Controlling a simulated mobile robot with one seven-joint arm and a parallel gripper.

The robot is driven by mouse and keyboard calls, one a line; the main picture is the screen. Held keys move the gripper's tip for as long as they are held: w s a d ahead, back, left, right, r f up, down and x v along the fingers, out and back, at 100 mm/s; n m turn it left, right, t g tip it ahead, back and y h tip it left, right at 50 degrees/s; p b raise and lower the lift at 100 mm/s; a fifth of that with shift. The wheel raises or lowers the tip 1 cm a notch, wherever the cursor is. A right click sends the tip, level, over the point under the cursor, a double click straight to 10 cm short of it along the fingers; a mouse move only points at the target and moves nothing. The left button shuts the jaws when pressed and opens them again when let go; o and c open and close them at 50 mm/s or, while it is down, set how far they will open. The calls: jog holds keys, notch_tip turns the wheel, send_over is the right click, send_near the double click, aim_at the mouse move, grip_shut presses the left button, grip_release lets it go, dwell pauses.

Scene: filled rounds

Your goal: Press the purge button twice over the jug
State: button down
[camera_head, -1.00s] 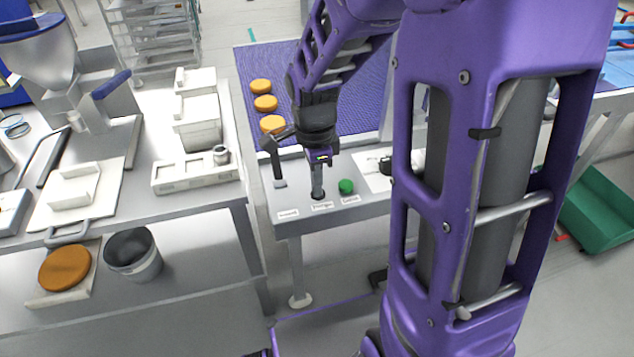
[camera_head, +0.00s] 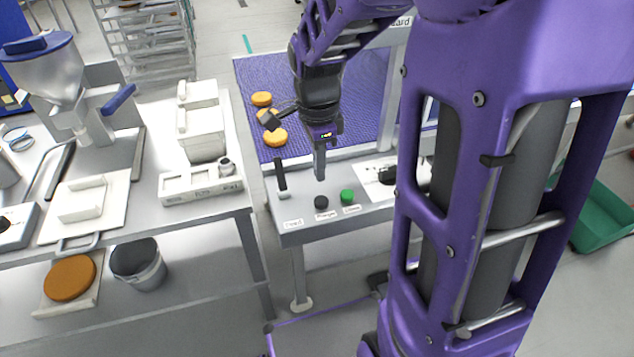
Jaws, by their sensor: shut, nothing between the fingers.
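My gripper (camera_head: 320,176) is shut and empty, pointing down just above the small control panel (camera_head: 350,219). A black round button (camera_head: 321,202) lies right below its fingertips, with a clear gap between them. The label (camera_head: 326,216) in front of that button is small and seems to read purge. A green button (camera_head: 347,196) is to its right. I cannot clearly identify a jug. A grey open-topped container (camera_head: 138,262) with a handle stands on the lower shelf at left.
A black upright lever (camera_head: 281,176) stands left of the buttons. Behind is a purple belt (camera_head: 262,70) with orange rounds (camera_head: 275,138). At left, a hopper machine (camera_head: 45,75) and white fixtures (camera_head: 203,135) fill the worktable. An orange round (camera_head: 69,277) lies on the lower shelf.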

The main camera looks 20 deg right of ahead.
notch_tip(320, 180, up, 6)
jog(key=shift+a+f, duration=0.1)
jog(key=shift+f, duration=0.15)
dwell(0.5)
